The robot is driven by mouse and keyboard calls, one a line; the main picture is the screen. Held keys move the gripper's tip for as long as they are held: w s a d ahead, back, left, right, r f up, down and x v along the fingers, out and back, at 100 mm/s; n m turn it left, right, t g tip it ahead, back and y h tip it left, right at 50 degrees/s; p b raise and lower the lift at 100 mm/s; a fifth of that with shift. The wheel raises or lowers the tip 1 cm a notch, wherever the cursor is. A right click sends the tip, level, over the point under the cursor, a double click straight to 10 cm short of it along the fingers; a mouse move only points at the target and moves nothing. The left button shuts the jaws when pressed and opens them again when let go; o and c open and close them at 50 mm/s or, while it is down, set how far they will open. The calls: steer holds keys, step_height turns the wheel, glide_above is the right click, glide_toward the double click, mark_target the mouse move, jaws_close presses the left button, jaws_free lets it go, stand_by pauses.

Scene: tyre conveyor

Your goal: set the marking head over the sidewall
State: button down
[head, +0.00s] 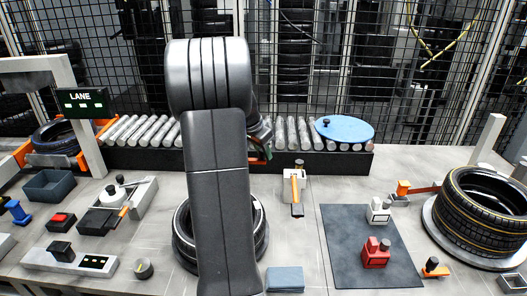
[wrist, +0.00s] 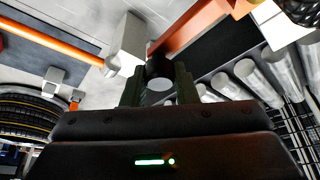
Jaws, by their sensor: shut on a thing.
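My gripper (wrist: 160,88) is shut on a black cylindrical piece (wrist: 159,68), which looks like the marking head. An orange-red bar (wrist: 190,28) runs up and right from beside it. In the head view my gripper (head: 262,145) is mostly hidden behind my arm, close to the conveyor's front edge. A tyre (head: 258,232) lies flat on the table, its middle hidden by my arm. Another tyre (head: 482,205) with yellow lines lies on a round stand at the right; it probably shows in the wrist view (wrist: 30,108). I cannot tell whether the held piece is above any sidewall.
A white block with an orange handle (head: 296,188) stands right of my gripper. The roller conveyor (head: 150,130) runs behind, with a blue disc (head: 345,129) on it. A dark mat (head: 345,255) bears a white block (head: 378,212) and a red block (head: 376,252). Several fixtures crowd the left.

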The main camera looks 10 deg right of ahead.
steer(key=shift+s+a, duration=0.15)
steer(key=shift+s, duration=0.45)
steer(key=c, duration=1.1)
jaws_free()
steer(key=shift+c, duration=0.2)
steer(key=v, duration=1.3)
steer(key=shift+a+r, duration=0.2)
steer(key=shift+r, duration=0.15)
